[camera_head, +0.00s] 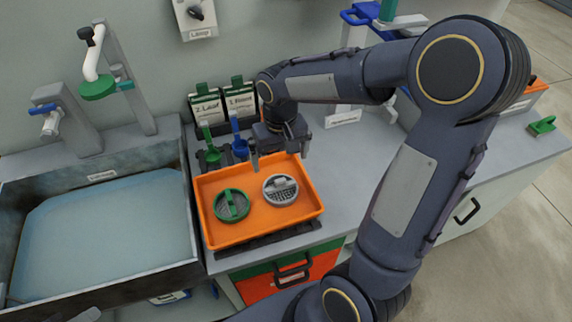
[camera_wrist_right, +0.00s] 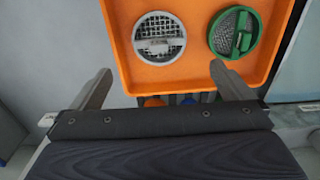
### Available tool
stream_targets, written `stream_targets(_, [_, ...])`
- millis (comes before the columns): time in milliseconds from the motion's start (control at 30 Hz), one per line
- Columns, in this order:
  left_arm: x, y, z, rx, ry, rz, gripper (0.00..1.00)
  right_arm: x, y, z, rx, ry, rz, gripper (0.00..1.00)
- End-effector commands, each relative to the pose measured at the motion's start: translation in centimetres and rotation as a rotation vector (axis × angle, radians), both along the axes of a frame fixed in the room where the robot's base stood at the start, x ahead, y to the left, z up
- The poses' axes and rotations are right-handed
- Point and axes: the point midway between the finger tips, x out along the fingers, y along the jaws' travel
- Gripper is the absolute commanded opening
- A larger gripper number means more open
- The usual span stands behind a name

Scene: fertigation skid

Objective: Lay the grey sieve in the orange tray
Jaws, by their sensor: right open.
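The grey sieve (camera_head: 280,190) lies flat in the right part of the orange tray (camera_head: 237,237). A green sieve (camera_head: 231,205) lies to its left in the same tray. In the right wrist view the grey sieve (camera_wrist_right: 159,38) and the green sieve (camera_wrist_right: 235,32) sit apart inside the tray (camera_wrist_right: 122,50). My right gripper (camera_head: 280,160) is above the tray's back edge, open and empty, with its fingers (camera_wrist_right: 165,88) apart from the grey sieve.
A water-filled basin (camera_head: 105,225) is left of the tray. Green and blue scoops (camera_head: 210,150) and two labelled packs (camera_head: 222,104) stand behind it. A green object (camera_head: 541,126) lies at the far right of the counter. My right arm covers much of the counter.

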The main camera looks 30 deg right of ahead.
Motion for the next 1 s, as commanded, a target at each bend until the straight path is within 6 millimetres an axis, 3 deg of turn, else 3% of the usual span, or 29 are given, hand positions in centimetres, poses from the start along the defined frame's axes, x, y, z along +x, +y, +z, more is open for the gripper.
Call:
stream_targets(167, [0.0, 0.0, 0.0, 0.0, 0.0, 0.0, 0.36, -4.3, 0.3, 3.5, 0.092, -0.108, -0.002, 1.0])
stream_targets(300, [0.0, 0.0, 0.0, 0.0, 0.0, 0.0, 0.36, -9.4, 1.5, 5.7, 0.188, -0.243, 0.011, 1.0])
stream_targets(500, [0.0, 0.0, 0.0, 0.0, 0.0, 0.0, 0.36, -14.7, 3.7, 6.5, 0.276, -0.413, 0.033, 1.0])
stream_targets(700, [0.0, 0.0, 0.0, 0.0, 0.0, 0.0, 0.36, -16.5, 4.8, 6.3, 0.306, -0.491, 0.045, 1.0])
stream_targets(1000, [0.0, 0.0, 0.0, 0.0, 0.0, 0.0, 0.36, -16.6, 4.9, 6.2, 0.307, -0.494, 0.046, 1.0])
